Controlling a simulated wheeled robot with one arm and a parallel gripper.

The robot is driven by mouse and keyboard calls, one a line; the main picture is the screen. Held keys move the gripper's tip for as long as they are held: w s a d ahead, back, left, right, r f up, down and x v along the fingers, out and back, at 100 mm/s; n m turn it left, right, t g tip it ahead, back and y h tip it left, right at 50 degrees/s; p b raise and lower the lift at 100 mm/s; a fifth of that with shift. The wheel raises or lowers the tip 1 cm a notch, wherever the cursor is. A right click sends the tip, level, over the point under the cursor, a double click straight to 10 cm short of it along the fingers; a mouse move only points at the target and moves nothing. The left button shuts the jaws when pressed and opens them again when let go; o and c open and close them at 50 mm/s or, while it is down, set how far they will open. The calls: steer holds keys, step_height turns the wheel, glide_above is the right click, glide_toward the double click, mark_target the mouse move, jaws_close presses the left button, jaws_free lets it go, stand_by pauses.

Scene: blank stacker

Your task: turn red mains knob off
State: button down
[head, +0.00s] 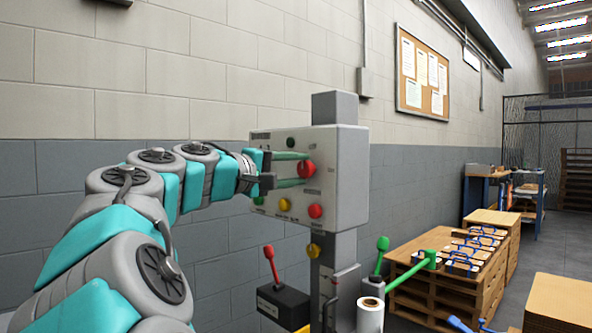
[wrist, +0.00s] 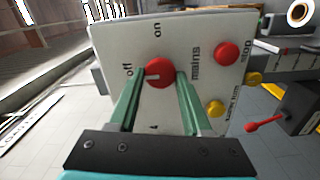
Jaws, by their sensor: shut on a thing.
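The red mains knob (wrist: 161,72) sits on the pale face of the control box (wrist: 112,45), beside the "mains" label. Its white pointer mark points left in the wrist view, towards the word "off"; "on" is printed above the knob. The knob also shows in the head view (head: 307,169). My gripper (head: 304,169) has its two green fingers on either side of the knob and is shut on it. The fingers hide parts of the panel.
A red stop button (wrist: 227,54) and a yellow button (wrist: 215,108) are near the knob. A red-tipped lever (head: 269,254) and green-tipped levers (head: 381,246) stand below the box. Wooden pallets (head: 425,282) are to the right.

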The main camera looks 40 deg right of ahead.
steer(key=shift+c, duration=1.7)
jaws_free()
steer(key=shift+a, duration=0.1)
steer(key=a, duration=0.7)
steer(key=shift+s+a+b, duration=0.25)
steer(key=shift+a+b, duration=0.1)
steer(key=shift+b, duration=0.1)
